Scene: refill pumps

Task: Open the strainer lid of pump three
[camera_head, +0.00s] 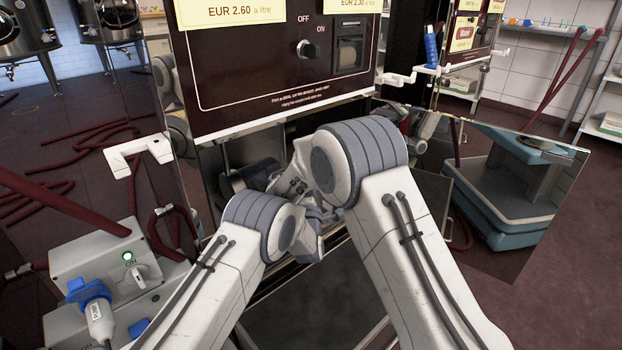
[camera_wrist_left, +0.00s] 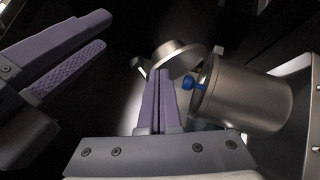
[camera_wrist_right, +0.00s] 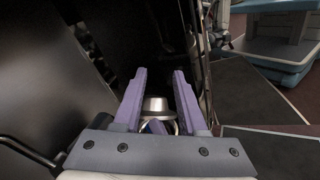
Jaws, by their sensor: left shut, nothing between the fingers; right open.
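In the left wrist view a metal cylindrical strainer housing (camera_wrist_left: 245,92) lies at right, with a blue knob (camera_wrist_left: 190,84) at its near end. A round metal lid (camera_wrist_left: 178,58) is beside that end, tilted and seemingly apart from the mouth; a hinge is not clear. My left gripper (camera_wrist_left: 160,80) is shut and empty, its tips just below the lid. My right gripper's open purple fingers (camera_wrist_left: 105,32) show at upper left. In the right wrist view my right gripper (camera_wrist_right: 160,75) is open, with a metal round part (camera_wrist_right: 155,104) visible between its fingers. In the head view my forearms hide both grippers.
The dispenser cabinet (camera_head: 280,65) rises above the open lower compartment, which is dark inside. Open door panels flank it, the right one reflective (camera_head: 515,190). A grey switch box (camera_head: 110,260) with a blue plug (camera_head: 90,292) stands at lower left. Red hoses (camera_head: 60,205) lie on the floor.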

